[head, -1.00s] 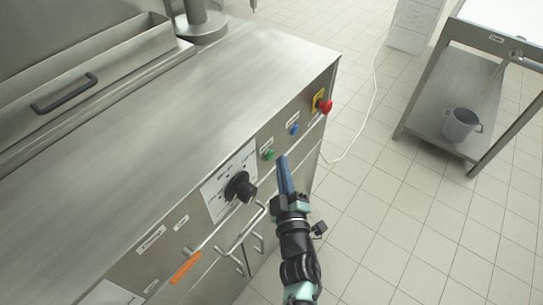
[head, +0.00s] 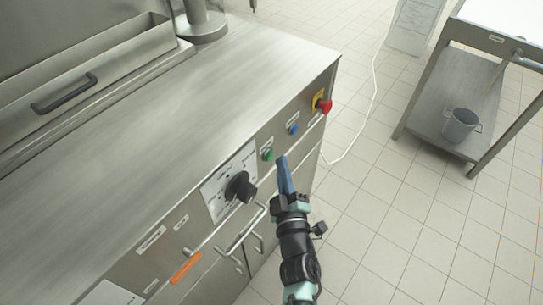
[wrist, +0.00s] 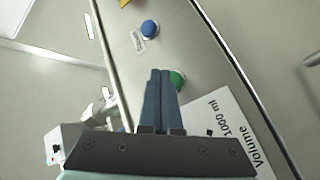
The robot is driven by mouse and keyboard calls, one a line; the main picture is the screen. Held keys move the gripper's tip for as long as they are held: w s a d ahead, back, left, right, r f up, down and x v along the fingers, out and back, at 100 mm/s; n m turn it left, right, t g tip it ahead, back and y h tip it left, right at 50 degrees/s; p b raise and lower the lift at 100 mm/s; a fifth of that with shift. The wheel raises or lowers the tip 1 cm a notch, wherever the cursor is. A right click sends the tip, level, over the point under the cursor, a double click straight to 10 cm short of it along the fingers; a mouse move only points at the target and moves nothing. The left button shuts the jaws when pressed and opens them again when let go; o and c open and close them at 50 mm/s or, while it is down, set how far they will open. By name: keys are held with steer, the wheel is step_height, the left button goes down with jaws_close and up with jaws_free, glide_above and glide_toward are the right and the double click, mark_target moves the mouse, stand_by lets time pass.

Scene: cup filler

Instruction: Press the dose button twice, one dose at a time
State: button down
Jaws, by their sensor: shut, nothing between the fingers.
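A green button (head: 268,155) and a blue button (head: 293,129) sit on the front panel of the steel machine (head: 150,140). Their small labels are too small to read, so I cannot tell which is the dose button. My gripper (head: 282,158) is shut and empty, its blue fingers pointing up in front of the panel near the green button. In the wrist view, the fingertips (wrist: 160,72) lie just left of the green button (wrist: 179,80) and partly cover it. The blue button (wrist: 150,27) shows beyond the tips. I cannot tell whether the fingers touch the panel.
A red emergency-stop knob (head: 325,106) on yellow is right of the blue button. A black dial (head: 240,187) sticks out to the left, with metal handles (head: 243,230) and an orange-gripped lever (head: 185,268) below. A side table (head: 445,85) holds a grey jug (head: 460,125).

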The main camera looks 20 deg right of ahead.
steer(key=shift+w+a, duration=0.1)
stand_by(0.3)
steer(key=shift+w+a+b, duration=0.2)
steer(key=shift+w+b, duration=0.05)
steer(key=shift+b, duration=0.05)
steer(key=shift+w+a, duration=0.2)
steer(key=shift+w, duration=0.05)
stand_by(0.5)
steer(key=shift+s+d+p, duration=0.45)
steer(key=shift+s, duration=0.15)
steer(key=s+d+p, duration=0.3)
steer(key=s+p, duration=0.1)
steer(key=shift+s+d, duration=0.35)
steer(key=shift+s, duration=0.05)
